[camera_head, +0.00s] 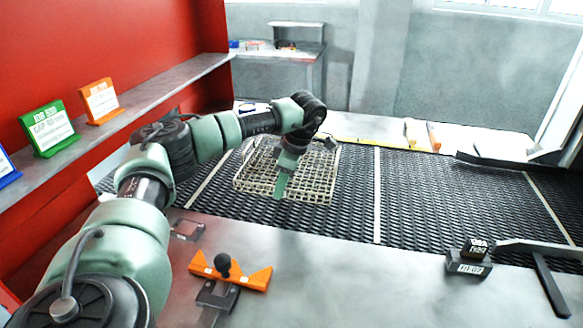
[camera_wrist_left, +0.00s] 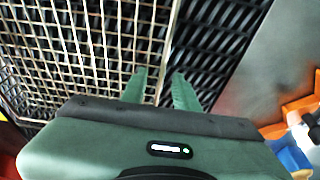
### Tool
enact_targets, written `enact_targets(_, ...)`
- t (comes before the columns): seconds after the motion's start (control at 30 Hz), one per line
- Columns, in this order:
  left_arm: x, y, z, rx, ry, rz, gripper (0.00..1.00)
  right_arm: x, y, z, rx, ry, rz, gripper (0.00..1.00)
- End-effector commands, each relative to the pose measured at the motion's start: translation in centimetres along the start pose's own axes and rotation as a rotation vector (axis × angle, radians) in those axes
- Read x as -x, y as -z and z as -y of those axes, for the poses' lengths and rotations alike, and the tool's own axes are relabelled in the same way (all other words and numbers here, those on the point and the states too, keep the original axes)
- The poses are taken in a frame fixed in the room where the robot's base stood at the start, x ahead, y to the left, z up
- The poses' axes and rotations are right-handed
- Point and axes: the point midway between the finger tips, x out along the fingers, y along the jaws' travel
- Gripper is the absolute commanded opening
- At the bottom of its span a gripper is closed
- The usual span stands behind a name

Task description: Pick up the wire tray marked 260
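A pale wire tray (camera_head: 250,183) lies on the dark mesh belt (camera_head: 420,195) in the head view. No 260 mark can be read on it. My left gripper (camera_head: 281,188) points down at the tray's near side. In the left wrist view my left gripper (camera_wrist_left: 160,88) has its two green fingers apart, one on each side of the tray's edge wires. The wire tray (camera_wrist_left: 85,45) fills the left of that view. I cannot tell whether the fingers touch the wires. My right gripper is not in view.
An orange bracket with a black knob (camera_head: 230,275) stands on the near metal surface. Dark labelled blocks (camera_head: 469,262) sit at the right. A shelf (camera_head: 150,108) with green and orange signs runs along the red wall. The belt right of the tray is clear.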

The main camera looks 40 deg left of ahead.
Motion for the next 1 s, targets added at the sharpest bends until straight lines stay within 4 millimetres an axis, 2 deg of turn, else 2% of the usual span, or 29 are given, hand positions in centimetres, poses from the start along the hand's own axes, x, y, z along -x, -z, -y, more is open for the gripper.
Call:
enact_targets(0.27, -0.47, -0.01, 0.01, 0.0, -0.001, 0.001, 0.3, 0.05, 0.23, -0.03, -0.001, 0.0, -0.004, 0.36)
enact_targets(0.37, -0.46, -0.01, 0.01, 0.0, -0.001, 0.001, 0.05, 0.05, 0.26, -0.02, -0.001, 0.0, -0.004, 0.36)
enact_targets(0.4, -0.45, -0.01, 0.01, 0.0, -0.001, 0.001, 0.0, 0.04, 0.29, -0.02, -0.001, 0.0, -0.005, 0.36)
enact_targets(1.0, -0.4, 0.0, -0.01, 0.0, -0.001, 0.001, 0.0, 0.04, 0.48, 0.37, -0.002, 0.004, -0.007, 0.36)
